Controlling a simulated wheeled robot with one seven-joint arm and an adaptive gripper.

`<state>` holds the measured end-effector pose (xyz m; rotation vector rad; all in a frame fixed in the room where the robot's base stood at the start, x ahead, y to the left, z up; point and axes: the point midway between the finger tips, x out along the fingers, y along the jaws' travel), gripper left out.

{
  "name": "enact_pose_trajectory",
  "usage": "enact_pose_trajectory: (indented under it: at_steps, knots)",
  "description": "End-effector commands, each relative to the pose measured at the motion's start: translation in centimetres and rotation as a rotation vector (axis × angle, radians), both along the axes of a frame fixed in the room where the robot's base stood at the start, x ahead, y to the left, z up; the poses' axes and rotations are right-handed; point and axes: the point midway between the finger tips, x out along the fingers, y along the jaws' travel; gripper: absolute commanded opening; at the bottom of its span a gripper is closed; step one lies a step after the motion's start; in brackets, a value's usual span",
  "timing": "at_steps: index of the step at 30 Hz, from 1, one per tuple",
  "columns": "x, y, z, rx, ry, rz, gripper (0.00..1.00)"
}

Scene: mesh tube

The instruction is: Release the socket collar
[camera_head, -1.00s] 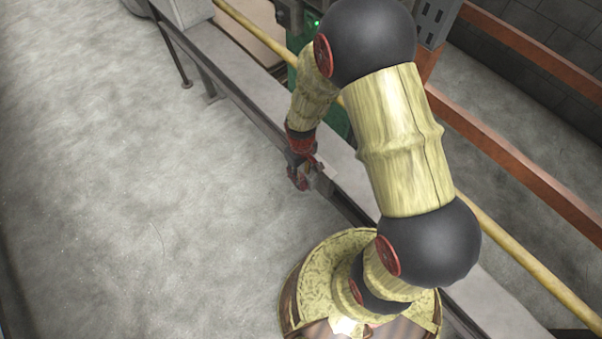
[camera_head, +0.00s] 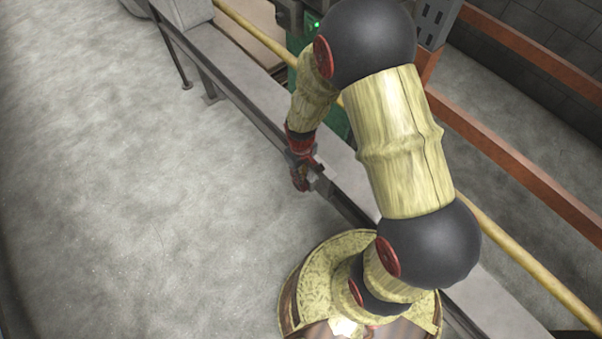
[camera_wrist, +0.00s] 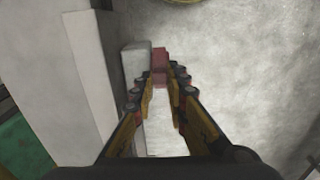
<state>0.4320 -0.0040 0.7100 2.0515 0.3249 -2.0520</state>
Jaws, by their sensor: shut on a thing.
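My gripper (camera_wrist: 161,76) points away from the wrist camera, with its two yellow and dark fingers converging on a dull red, block-like piece (camera_wrist: 160,58). This piece is probably the socket collar; its lower part is hidden by the fingertips. A pale grey block (camera_wrist: 134,60) sits just left of it, close to the left fingertip. A pale strip (camera_wrist: 163,128) shows between the fingers. In the head view my gripper (camera_head: 303,180) is small, beside the edge of the long grey bench, and what it holds cannot be made out there.
The long grey bench (camera_head: 237,75) runs diagonally, with a yellow rail (camera_head: 510,245) along it. A green machine part (camera_head: 337,118) stands behind my arm. An orange-brown rail (camera_head: 510,165) lies farther right. Open grey floor (camera_head: 130,190) fills the left.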

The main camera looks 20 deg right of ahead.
Motion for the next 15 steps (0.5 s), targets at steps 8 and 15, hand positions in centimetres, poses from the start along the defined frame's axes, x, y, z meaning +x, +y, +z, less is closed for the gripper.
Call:
enact_pose_trajectory:
  at_steps: [8,15]
  knots:
    - [0.5,0.2,0.2,-0.014,0.054,0.002,0.0]
    - [1.0,0.4,0.1,-0.039,0.122,0.001,0.0]
